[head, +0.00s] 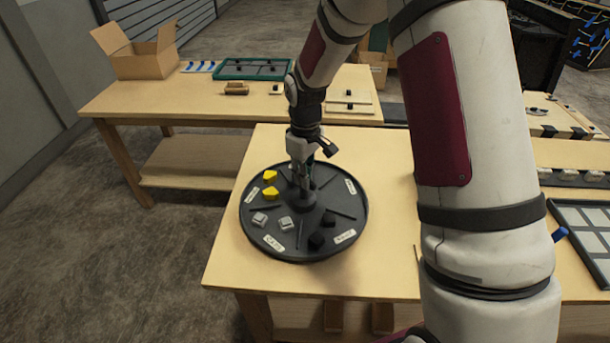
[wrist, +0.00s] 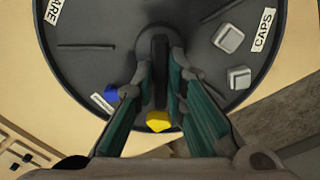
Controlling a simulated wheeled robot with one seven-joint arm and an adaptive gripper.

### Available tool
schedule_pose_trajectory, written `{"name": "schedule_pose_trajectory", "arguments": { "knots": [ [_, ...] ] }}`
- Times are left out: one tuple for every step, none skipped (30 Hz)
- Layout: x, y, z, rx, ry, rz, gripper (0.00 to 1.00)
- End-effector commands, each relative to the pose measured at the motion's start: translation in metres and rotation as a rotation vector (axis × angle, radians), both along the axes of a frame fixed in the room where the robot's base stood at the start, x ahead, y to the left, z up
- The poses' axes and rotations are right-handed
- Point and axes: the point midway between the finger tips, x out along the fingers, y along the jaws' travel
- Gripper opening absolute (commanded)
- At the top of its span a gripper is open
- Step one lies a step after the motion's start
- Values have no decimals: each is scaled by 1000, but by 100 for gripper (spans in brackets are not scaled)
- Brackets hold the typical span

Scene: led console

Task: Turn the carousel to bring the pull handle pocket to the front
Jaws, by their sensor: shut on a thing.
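The carousel (head: 352,203) is a round dark tray on the near table, with thin radial dividers and white labels. My gripper (head: 304,186) points down at its centre, shut on the hub's upright grip (wrist: 160,68). Yellow pieces (head: 270,192) lie at the left, grey caps (head: 286,223) at the front left and black pieces (head: 317,241) at the front right. In the wrist view, a label by the grey pieces reads CAPS (wrist: 262,43). A blue piece (wrist: 111,94) shows beside the left finger. The far pockets are partly hidden by my gripper; I cannot identify the pull handle.
The near table (head: 235,268) has bare wood around the carousel. Behind stands another table with an open cardboard box (head: 138,50) and a green-framed tray (head: 252,69). A tray with pale compartments (head: 590,225) lies at the right. My arm hides part of the right side.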

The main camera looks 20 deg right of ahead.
Motion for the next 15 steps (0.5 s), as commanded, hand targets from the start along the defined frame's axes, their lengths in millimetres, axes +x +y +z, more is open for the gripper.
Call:
{"name": "schedule_pose_trajectory", "arguments": {
  "knots": [
    [1, -1, 0, 0, -1, 24, 0],
    [1, -1, 1, 0, -1, 38, 0],
    [1, -1, 1, 0, -2, 58, 0],
    [1, -1, 1, 1, -2, 73, 0],
    [1, -1, 1, 1, -2, 88, 0],
    [1, -1, 1, 0, -2, 108, 0],
    [1, -1, 1, 0, -1, 123, 0],
    [1, -1, 1, 0, -1, 139, 0],
    [1, -1, 1, 0, -1, 158, 0],
    [1, -1, 1, 0, -1, 174, 0],
    [1, -1, 1, 0, -2, 188, 0],
    [1, -1, 1, 1, -2, 208, 0],
    [1, -1, 1, 0, -2, 223, 0],
    [1, -1, 1, 0, -1, 238, 0],
    [1, -1, 1, 0, -1, 259, 0]
  ]
}}
